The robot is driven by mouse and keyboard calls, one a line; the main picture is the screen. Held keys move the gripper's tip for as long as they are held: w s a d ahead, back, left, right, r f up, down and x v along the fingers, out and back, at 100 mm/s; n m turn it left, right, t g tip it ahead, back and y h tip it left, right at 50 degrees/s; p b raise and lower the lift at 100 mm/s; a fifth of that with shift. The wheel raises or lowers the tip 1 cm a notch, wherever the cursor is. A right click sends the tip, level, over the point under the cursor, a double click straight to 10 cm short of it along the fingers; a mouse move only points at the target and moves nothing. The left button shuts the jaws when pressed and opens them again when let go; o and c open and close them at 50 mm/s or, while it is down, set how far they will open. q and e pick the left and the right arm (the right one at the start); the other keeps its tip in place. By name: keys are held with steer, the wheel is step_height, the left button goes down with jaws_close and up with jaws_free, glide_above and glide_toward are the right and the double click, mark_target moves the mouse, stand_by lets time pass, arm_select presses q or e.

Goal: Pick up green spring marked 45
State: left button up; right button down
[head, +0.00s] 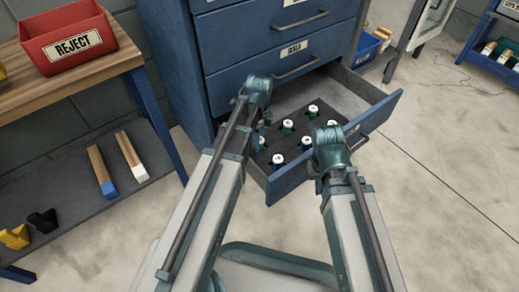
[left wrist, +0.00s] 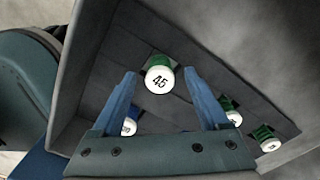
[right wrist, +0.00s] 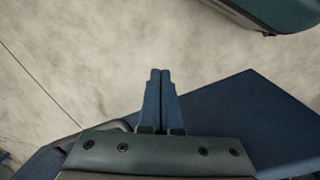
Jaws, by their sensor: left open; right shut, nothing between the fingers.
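The green spring marked 45 (left wrist: 159,79) shows in the left wrist view, with a white round cap and green coils behind it. It stands in a dark foam insert in an open drawer. My left gripper (left wrist: 160,73) is open, its blue fingertips on either side of the spring with gaps visible. Its fingers are hidden behind the arm in the head view, and I cannot tell there which spring is 45. My right gripper (right wrist: 160,73) is shut and empty. In the head view its arm ends over the drawer's front right part.
The open drawer (head: 386,112) of a blue cabinet (head: 270,45) holds several other white-capped springs, green and blue. Its walls rise close around my left gripper. A workbench (head: 75,80) at left carries a red REJECT bin (head: 68,42).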

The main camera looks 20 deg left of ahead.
arm_select(q)
steer(key=shift+f, duration=0.4)
steer(key=shift+r, duration=0.1)
arm_select(e)
steer(key=shift+f, duration=0.3)
arm_select(q)
jaws_close()
